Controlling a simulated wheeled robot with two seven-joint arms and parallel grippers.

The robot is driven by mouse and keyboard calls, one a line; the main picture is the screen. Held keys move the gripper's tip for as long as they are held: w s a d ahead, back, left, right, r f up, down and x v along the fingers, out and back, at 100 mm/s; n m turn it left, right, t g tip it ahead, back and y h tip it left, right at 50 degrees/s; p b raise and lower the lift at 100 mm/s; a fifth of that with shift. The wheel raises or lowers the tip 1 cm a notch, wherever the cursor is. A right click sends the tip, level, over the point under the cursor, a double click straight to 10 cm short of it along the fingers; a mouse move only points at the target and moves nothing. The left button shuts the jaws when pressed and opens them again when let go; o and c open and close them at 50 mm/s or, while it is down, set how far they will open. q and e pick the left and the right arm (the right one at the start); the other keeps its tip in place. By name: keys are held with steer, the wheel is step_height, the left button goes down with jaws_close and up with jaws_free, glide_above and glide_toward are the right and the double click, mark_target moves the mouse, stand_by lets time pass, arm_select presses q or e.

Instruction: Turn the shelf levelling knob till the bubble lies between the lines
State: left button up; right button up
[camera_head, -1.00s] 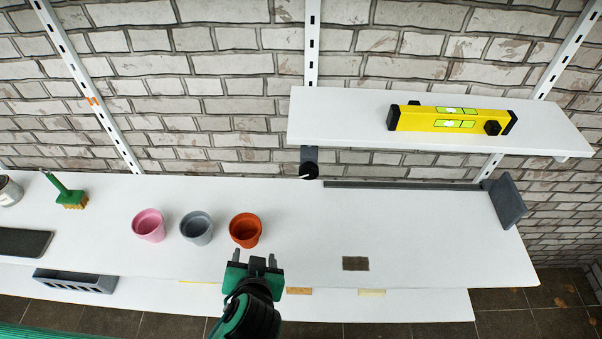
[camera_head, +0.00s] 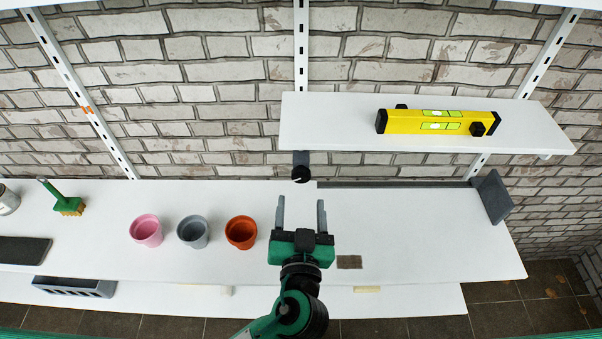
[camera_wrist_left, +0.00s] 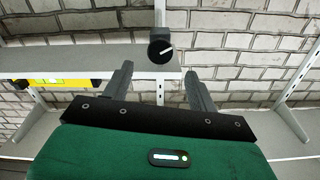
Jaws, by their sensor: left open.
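The black levelling knob (camera_head: 301,174) sits on a bracket below the left end of the upper shelf (camera_head: 340,135). In the left wrist view the knob (camera_wrist_left: 161,50) shows a white pointer line. My left gripper (camera_head: 301,205) is open and empty, its fingers pointing at the knob from a short distance, not touching it. A yellow spirit level (camera_head: 405,122) lies on the upper shelf. Its green vials (camera_head: 434,126) show, but the bubble's place between the lines is too small to tell. Part of the level (camera_wrist_left: 62,86) shows in the left wrist view. My right gripper is not in view.
Pink (camera_head: 146,231), grey (camera_head: 193,231) and orange (camera_head: 241,232) pots stand on the lower shelf (camera_head: 430,225), left of my gripper. A green brush (camera_head: 66,203) lies farther left. A brown patch (camera_head: 349,262) lies just right of my gripper. A grey bookend (camera_head: 492,197) stands at the right end.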

mark_target(301, 178)
arm_select(q)
steer(key=w+p, duration=0.2)
steer(key=w, duration=0.4)
steer(key=shift+r, duration=0.15)
steer(key=shift+w, duration=0.65)
steer(key=shift+c, duration=0.2)
steer(key=c, duration=1)
steer(key=shift+o, duration=0.2)
